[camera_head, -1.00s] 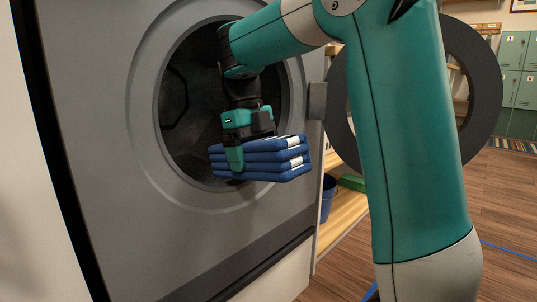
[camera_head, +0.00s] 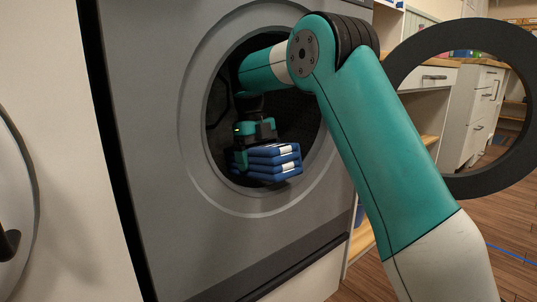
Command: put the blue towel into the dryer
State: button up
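The blue towel (camera_head: 272,161) is folded into a thick stack with white labels on its edge. My gripper (camera_head: 243,158) is shut on its left side and holds it level. The towel is in the round opening of the grey dryer (camera_head: 169,154), near the lower rim. Its right end shows clear of the rim; how deep it reaches is hard to tell. The dryer door (camera_head: 403,58) stands open to the right as a dark ring.
The opening's rim (camera_head: 224,196) runs close below the towel. Another white machine (camera_head: 52,208) stands at the left. White cabinets with drawers (camera_head: 428,78) stand behind the open door. Wooden floor (camera_head: 500,225) is free at the right.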

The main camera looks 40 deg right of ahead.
jog(key=w+p, duration=0.2)
jog(key=w, duration=0.1)
jog(key=w+f+p, duration=0.1)
jog(key=w+p, duration=0.4)
jog(key=w, duration=0.1)
jog(key=shift+a+f+p, duration=0.15)
jog(key=shift+f+p, duration=0.15)
jog(key=shift+p, duration=0.1)
jog(key=shift+w+f+p, duration=0.3)
jog(key=shift+w+p, duration=0.35)
jog(key=shift+p, duration=0.25)
jog(key=shift+w+f, duration=0.15)
jog(key=shift+f, duration=0.05)
jog(key=o, duration=1)
jog(key=shift+f, duration=0.1)
